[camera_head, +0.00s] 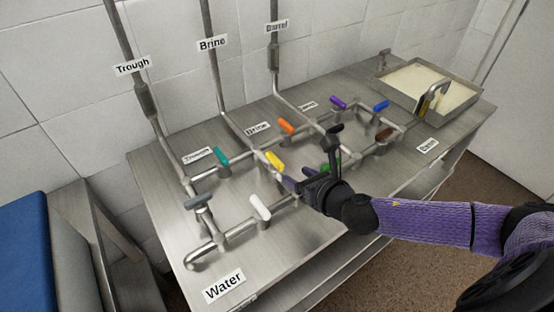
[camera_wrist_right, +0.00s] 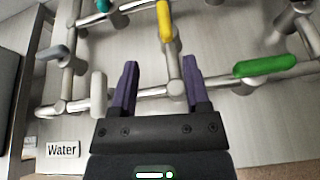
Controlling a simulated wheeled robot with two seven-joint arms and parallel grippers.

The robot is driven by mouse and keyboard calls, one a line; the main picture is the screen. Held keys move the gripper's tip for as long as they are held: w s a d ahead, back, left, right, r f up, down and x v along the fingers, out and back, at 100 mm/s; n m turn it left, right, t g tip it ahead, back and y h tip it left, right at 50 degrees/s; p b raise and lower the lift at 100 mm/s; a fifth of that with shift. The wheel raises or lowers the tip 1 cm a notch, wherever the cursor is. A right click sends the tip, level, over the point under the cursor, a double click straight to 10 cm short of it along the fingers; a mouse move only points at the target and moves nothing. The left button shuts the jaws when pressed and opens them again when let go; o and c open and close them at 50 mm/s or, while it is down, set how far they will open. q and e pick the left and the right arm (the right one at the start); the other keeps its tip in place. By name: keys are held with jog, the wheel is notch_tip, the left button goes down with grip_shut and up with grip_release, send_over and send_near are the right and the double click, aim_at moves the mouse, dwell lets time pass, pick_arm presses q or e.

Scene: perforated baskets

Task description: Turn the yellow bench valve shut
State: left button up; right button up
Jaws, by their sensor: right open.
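The yellow valve handle (camera_head: 275,161) sits on the pipework on the steel bench, just beyond my right gripper. In the wrist view the yellow handle (camera_wrist_right: 164,20) points away from me, roughly in line with the short pipe below it. My right gripper (camera_head: 289,183) is open and empty. In the wrist view its two purple fingers (camera_wrist_right: 159,66) stand apart, with the handle ahead of the gap between them and not touching them. A pipe shows between the fingers. My left gripper is not in view.
A white handle (camera_head: 260,207) is left of the gripper; a green handle (camera_wrist_right: 265,65) is right of it, partly hidden in the head view. Teal (camera_head: 221,156), orange (camera_head: 287,127), purple (camera_head: 338,102) and blue (camera_head: 381,106) handles stand farther back. A filled tray (camera_head: 390,95) is at the back right.

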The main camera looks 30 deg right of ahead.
aim_at(278, 161)
jog(key=shift+w+d+n, duration=0.25)
jog(key=shift+d+n, duration=0.15)
jog(key=shift+n, duration=0.3)
jog(key=b+x, duration=0.2)
jog(key=x, duration=0.7)
jog(key=shift+a, duration=0.15)
jog(key=shift+w+f, duration=0.1)
jog(key=shift+w, duration=0.15)
grip_shut()
